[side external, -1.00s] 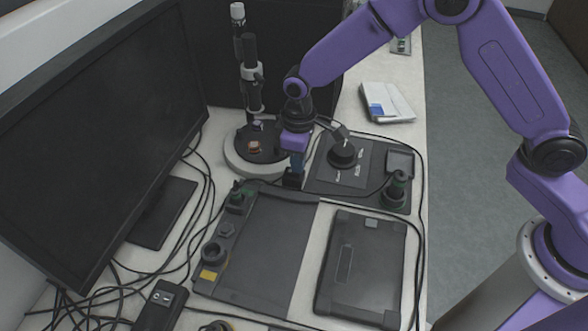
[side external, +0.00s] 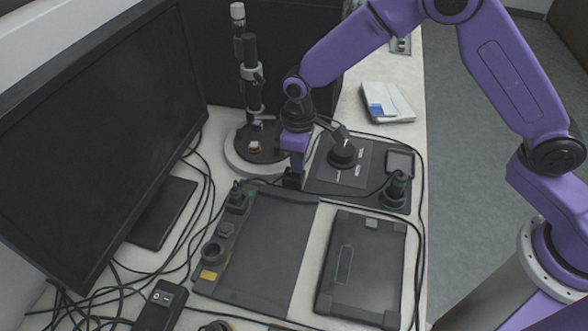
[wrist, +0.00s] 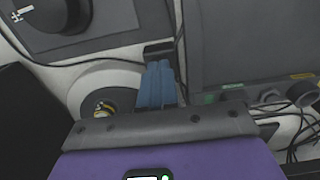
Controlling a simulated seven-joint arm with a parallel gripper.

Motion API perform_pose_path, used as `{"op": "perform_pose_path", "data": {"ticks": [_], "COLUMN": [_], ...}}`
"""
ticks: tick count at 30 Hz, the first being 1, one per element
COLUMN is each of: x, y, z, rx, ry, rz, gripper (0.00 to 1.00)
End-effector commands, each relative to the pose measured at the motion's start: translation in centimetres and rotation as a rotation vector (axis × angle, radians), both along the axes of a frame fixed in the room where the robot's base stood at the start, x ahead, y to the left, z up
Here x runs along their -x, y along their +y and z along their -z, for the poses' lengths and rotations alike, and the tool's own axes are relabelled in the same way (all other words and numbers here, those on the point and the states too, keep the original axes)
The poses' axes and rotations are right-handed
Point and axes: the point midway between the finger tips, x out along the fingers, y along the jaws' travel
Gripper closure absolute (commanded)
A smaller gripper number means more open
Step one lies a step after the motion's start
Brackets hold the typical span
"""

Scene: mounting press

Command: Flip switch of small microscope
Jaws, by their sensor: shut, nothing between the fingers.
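The small microscope has a round white base (side external: 238,168) with a dark disc on it and an upright post (side external: 252,82). In the wrist view, part of its pale round base (wrist: 92,82) shows to the left of my fingers. My gripper (side external: 297,170) points down just right of this base. Its blue fingers lie together in the wrist view (wrist: 158,66), shut and empty. A small black block (side external: 292,181) is right at the fingertips, and it also shows in the wrist view (wrist: 158,49). I cannot tell whether the fingers touch it, and no switch lever is clearly visible.
A dark control unit with a round knob (side external: 342,153) stands to the right. A flat grey panel (side external: 265,250) and a black case (side external: 360,265) lie in front. A monitor (side external: 95,130) and loose cables are at left. A white box (side external: 388,103) lies at the back.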

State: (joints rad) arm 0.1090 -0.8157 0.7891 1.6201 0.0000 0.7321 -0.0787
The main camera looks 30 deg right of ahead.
Motion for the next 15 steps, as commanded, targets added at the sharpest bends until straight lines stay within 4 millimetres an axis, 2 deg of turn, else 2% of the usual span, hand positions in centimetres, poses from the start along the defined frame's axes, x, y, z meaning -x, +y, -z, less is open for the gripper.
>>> {"op": "perform_pose_path", "data": {"ticks": [15], "x": [0.0], "y": [0.0], "z": [-3.7], "rx": [-0.001], "ry": [-0.001], "rz": [0.000], "gripper": [1.00]}}
